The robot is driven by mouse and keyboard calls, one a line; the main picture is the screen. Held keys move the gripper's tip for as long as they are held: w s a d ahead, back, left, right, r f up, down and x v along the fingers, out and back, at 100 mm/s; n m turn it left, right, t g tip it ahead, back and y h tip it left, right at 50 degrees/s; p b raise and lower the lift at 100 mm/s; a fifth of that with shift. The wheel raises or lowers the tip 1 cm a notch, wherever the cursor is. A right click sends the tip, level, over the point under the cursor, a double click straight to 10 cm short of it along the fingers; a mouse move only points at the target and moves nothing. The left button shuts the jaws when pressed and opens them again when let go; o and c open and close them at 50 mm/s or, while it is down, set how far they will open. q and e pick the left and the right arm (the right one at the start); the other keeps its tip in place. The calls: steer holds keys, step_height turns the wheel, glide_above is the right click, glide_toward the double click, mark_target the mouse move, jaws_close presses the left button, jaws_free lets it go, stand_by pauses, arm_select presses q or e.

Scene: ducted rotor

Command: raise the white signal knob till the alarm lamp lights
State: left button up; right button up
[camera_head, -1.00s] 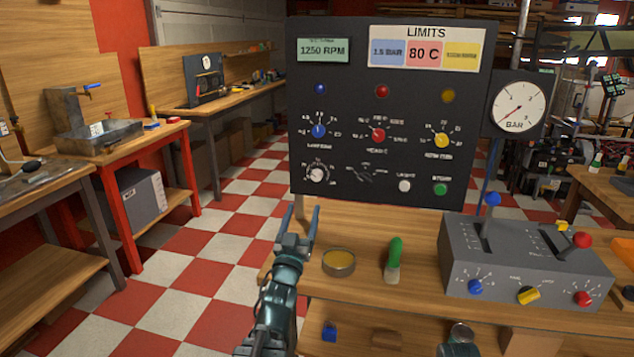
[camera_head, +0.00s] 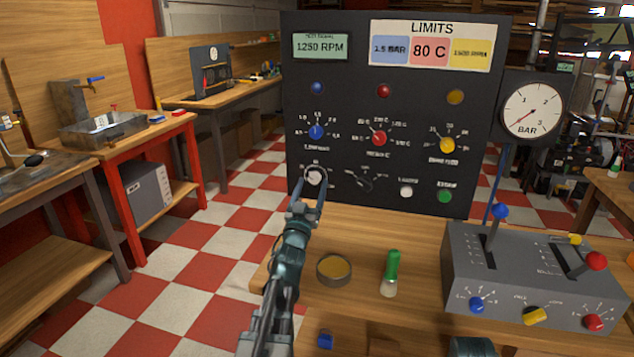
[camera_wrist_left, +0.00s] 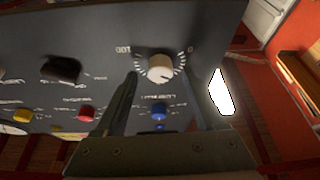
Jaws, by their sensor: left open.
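The white signal knob (camera_head: 315,175) is at the lower left of the dark upright panel (camera_head: 410,195). My left gripper (camera_head: 309,190) is open in front of it, with the fingertips at either side of the knob in the head view. In the left wrist view the knob (camera_wrist_left: 160,68) shows between the open fingers, with gaps on both sides; I see no contact. The panel's upper row has a blue lamp (camera_head: 317,88), a red lamp (camera_head: 383,90) and an amber lamp (camera_head: 455,97). None looks lit, and I cannot tell which is the alarm lamp. The green display (camera_head: 320,46) reads 1250 RPM.
Blue (camera_head: 316,132), red (camera_head: 379,138) and yellow (camera_head: 447,145) knobs sit above the white one. A grey lever box (camera_head: 535,295) is at right, below the gauge (camera_head: 532,108).

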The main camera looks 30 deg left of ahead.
arm_select(q)
steer(key=shift+w+r, duration=0.15)
steer(key=shift+w, duration=0.1)
steer(key=shift+c, duration=0.2)
jaws_close()
steer(key=shift+a+m+h, duration=0.15)
steer(key=shift+m+h, duration=0.85)
steer(key=shift+m, duration=0.9)
steer(key=shift+o, duration=0.2)
jaws_free()
steer(key=shift+s, duration=0.1)
